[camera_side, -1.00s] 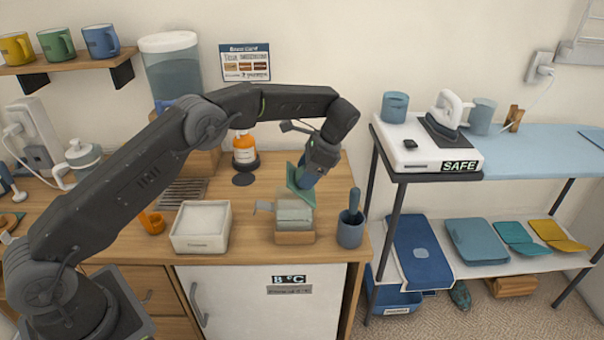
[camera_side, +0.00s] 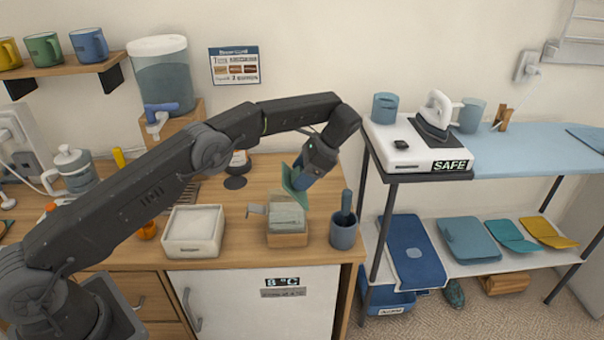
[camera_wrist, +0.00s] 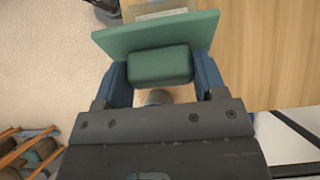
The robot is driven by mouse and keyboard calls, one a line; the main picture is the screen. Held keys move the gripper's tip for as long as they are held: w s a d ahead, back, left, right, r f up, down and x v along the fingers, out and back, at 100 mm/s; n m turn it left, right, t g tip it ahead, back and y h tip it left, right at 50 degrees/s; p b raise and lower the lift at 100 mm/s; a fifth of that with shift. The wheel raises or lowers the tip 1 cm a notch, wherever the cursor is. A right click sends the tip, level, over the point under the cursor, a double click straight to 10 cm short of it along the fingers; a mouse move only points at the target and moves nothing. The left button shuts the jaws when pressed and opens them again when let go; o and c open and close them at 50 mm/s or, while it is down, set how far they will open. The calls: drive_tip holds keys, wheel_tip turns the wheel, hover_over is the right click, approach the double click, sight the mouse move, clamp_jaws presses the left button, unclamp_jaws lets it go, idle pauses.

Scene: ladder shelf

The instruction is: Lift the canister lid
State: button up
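The canister (camera_side: 287,221) is a squarish grey-green box in a wooden base, standing near the front edge of the counter in the side view. The lid (camera_side: 291,189) is a flat green plate, held tilted above the canister. In the wrist view the lid (camera_wrist: 155,35) has a green block handle (camera_wrist: 160,65) between my two blue fingers. My gripper (camera_side: 304,172) is shut on that handle. The lid appears clear of the canister, though it overlaps the canister's back in the side view. Part of the canister's top shows beyond the lid in the wrist view (camera_wrist: 155,10).
A blue cup with a handle standing in it (camera_side: 343,234) is close to the canister's right. A white box (camera_side: 193,248) stands to its left. A water dispenser (camera_side: 162,85) is at the back, behind my arm. The shelf with the iron (camera_side: 437,112) rises to the right.

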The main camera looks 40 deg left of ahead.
sight(288, 176)
drive_tip(key=o, duration=0.4)
drive_tip(key=shift+o, duration=0.2)
drive_tip(key=shift+r, duration=0.25)
wheel_tip(288, 176, up, 4)
drive_tip(key=shift+f, duration=0.15)
drive_tip(key=s+a+r, duration=0.5)
drive_tip(key=a+r, duration=0.1)
drive_tip(key=a, duration=0.4)
drive_tip(key=shift+s+a+r, duration=0.2)
drive_tip(key=shift+r, duration=0.2)
drive_tip(key=shift+c, duration=0.3)
